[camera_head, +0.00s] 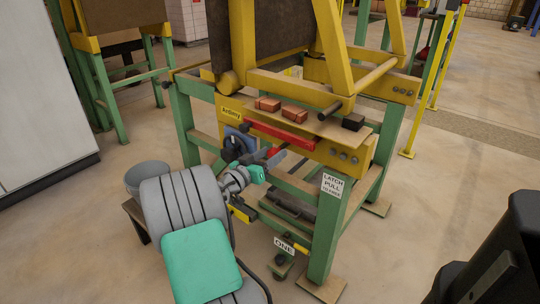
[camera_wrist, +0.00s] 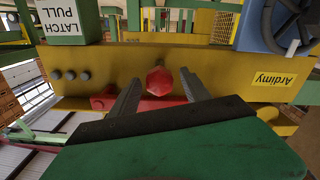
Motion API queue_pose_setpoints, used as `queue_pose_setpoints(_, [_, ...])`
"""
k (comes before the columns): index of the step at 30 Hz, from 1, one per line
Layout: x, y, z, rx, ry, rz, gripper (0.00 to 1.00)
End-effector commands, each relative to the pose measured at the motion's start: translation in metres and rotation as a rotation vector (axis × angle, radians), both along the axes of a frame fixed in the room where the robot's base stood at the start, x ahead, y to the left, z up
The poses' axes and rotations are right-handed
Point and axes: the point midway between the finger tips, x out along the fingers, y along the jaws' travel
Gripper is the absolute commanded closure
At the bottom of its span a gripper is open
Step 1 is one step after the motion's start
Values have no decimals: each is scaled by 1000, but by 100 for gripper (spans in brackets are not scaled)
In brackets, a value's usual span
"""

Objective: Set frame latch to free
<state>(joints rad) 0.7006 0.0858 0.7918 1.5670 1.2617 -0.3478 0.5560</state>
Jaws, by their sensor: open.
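A white sign reading LATCH PULL TO FREE (camera_head: 332,185) is on the front green leg of the yellow and green frame; it shows upside down in the wrist view (camera_wrist: 58,20). A red knob (camera_wrist: 160,81) with a faceted end stands out from the yellow beam (camera_wrist: 218,72). My gripper (camera_wrist: 158,84) is open, with one finger on each side of the knob in that picture. I cannot tell whether the fingers touch it or how deep they reach. In the head view my gripper (camera_head: 274,159) is at the frame's front, below the red bar (camera_head: 282,136), and my arm hides part of this area.
Orange-red blocks (camera_head: 268,104) and a dark block (camera_head: 353,122) lie on the frame's shelf. A blue part (camera_wrist: 277,25) is beside the Ardimy label (camera_wrist: 273,79). A pedal (camera_head: 280,266) sits low by the ONE sign (camera_head: 284,245).

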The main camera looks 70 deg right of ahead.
Motion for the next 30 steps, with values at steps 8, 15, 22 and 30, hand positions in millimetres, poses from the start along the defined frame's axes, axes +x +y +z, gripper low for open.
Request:
queue_pose_setpoints(8, [12, 37, 2, 1, 2, 7, 45])
queue_pose_setpoints(15, [20, 74, 1, 1, 0, 4, 45])
queue_pose_setpoints(22, [19, 77, 0, 0, 0, 1, 45])
queue_pose_setpoints(30, [28, 81, 14, 49, -20, 18, 45])
